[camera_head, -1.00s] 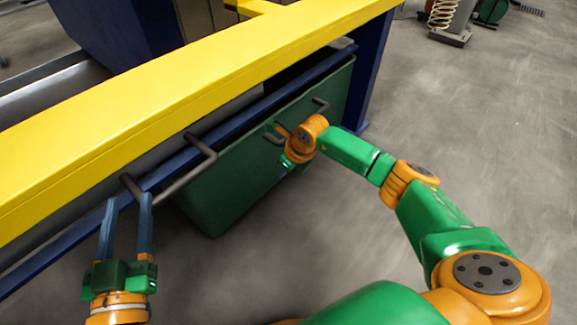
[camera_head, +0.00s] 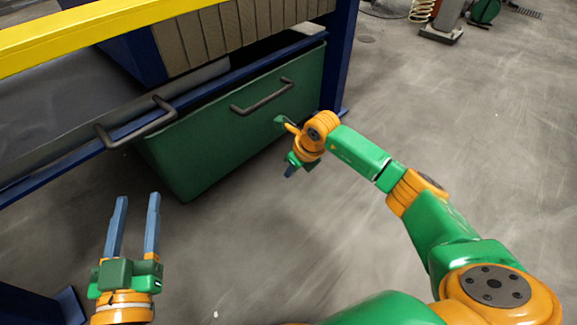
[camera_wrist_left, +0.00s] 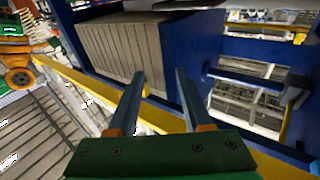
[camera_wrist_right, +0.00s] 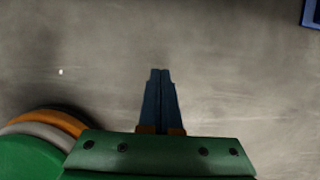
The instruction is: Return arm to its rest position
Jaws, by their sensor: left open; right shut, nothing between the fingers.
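My left gripper (camera_head: 132,222) is at the lower left of the head view, with its two blue fingers apart and empty. It stands clear of the dark handle (camera_head: 137,122) on the blue rail. In the left wrist view its fingers (camera_wrist_left: 160,95) are spread, with nothing between them. My right arm reaches in from the right, and its gripper (camera_head: 290,172) points down in front of the green bin (camera_head: 215,140). In the right wrist view its fingers (camera_wrist_right: 161,85) are together over bare floor, holding nothing.
The press frame has a yellow beam (camera_head: 90,35), a blue post (camera_head: 342,60) and a row of grey-brown plates (camera_head: 220,35). The green bin has a dark handle (camera_head: 262,97). Grey concrete floor (camera_head: 450,140) lies open to the right. A blue foot (camera_head: 30,305) is at the lower left.

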